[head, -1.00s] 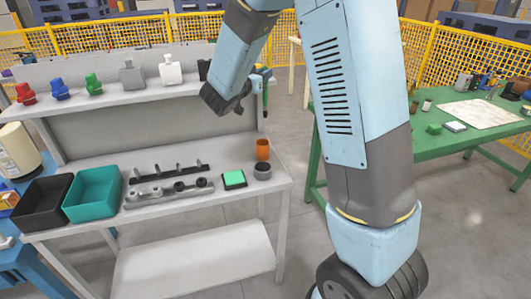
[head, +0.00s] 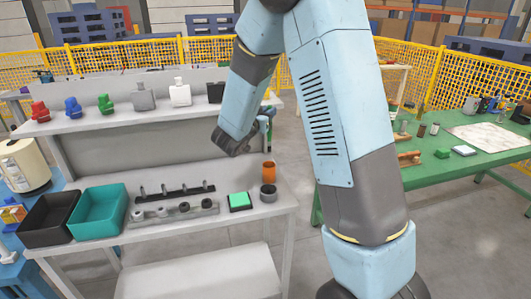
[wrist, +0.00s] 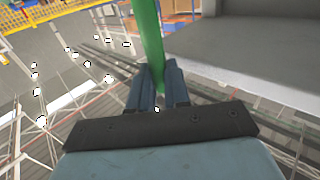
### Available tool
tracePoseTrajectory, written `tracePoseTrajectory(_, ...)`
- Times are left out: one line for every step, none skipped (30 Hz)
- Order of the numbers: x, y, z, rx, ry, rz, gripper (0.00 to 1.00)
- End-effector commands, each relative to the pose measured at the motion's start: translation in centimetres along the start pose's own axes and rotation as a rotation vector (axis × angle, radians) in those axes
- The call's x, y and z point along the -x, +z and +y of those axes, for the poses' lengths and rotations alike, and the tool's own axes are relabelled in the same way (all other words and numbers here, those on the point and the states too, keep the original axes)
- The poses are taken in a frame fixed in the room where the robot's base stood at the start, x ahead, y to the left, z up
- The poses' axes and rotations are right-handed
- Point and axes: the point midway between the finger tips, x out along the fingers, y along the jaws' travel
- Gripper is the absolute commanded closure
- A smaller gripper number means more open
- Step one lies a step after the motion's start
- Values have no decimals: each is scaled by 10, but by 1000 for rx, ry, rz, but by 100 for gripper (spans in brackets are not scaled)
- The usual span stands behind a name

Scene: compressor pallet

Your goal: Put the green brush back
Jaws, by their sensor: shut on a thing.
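My gripper (head: 266,114) is shut on the green brush (wrist: 150,35), whose green handle runs between the two fingers in the wrist view. In the head view my gripper hangs at the right end of the bench's upper shelf, partly hidden behind my own arm. Only a thin green strip of the brush shows there. The brush is in the air, above an orange cup (head: 268,171) standing near the right end of the lower worktop. Whether the cup is empty cannot be told.
A dark round pot (head: 268,193) stands just in front of the cup. A green-topped pad (head: 239,201) lies to its left, then a grey rack (head: 174,213) with several fittings. Teal (head: 98,215) and black (head: 47,222) bins stand at left. A green table (head: 478,158) is at right.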

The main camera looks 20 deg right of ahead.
Motion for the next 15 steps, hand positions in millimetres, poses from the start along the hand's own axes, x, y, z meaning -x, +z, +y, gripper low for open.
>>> tracePoseTrajectory(0,13,0,5,0,-3,100)
tracePoseTrajectory(0,18,0,5,0,-2,100)
tracePoseTrajectory(0,26,0,4,-1,-2,100)
tracePoseTrajectory(0,32,-1,4,-1,-2,100)
tracePoseTrajectory(1,38,0,4,-2,-2,100)
tracePoseTrajectory(1,46,-1,4,-1,-2,100)
tracePoseTrajectory(1,52,-1,4,-1,-1,100)
tracePoseTrajectory(1,57,-1,3,-1,-2,100)
tracePoseTrajectory(1,64,0,3,-1,-2,100)
tracePoseTrajectory(1,68,0,3,-1,-2,100)
tracePoseTrajectory(1,72,0,2,0,-1,100)
tracePoseTrajectory(1,76,0,1,0,0,100)
tracePoseTrajectory(1,78,0,1,0,0,100)
tracePoseTrajectory(1,80,0,1,0,0,100)
tracePoseTrajectory(1,83,0,1,0,0,100)
